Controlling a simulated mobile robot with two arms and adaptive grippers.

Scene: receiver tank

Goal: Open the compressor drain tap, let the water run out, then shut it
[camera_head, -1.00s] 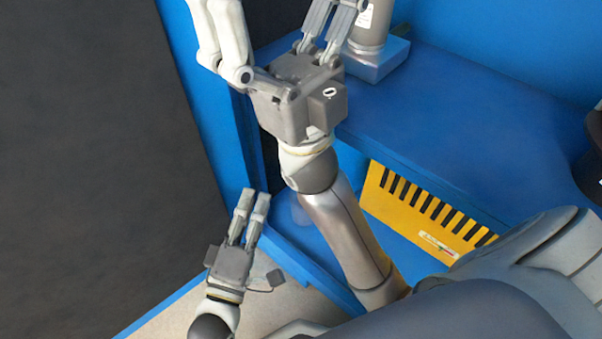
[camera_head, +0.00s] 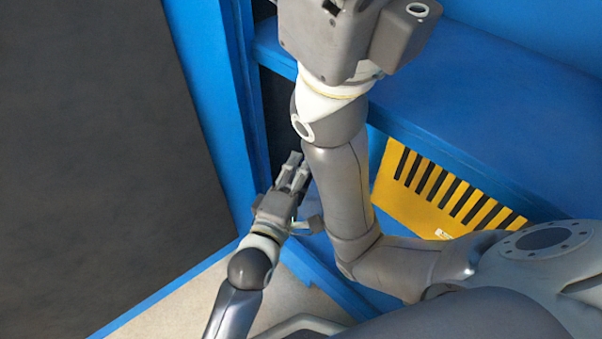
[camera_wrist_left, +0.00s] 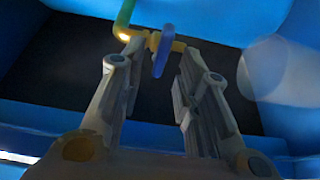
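In the left wrist view, the drain tap has a blue handle (camera_wrist_left: 163,52) on a brass-yellow body (camera_wrist_left: 178,46), with a green pipe (camera_wrist_left: 124,16) rising at its left. My left gripper (camera_wrist_left: 158,72) is open, and the handle shows between and just beyond its fingertips. I cannot tell whether a finger touches it. In the head view my left gripper (camera_head: 297,168) is low beside the blue bench, and the tap is hidden there. My right gripper (camera_head: 355,30) is large at the top, its fingers outside the picture. No running water shows.
A blue bench top (camera_head: 480,110) fills the right, with a yellow and black striped panel (camera_head: 440,195) below its edge. A dark panel (camera_head: 100,150) stands at left. A pale translucent round shape (camera_wrist_left: 268,68) lies right of the tap in the wrist view.

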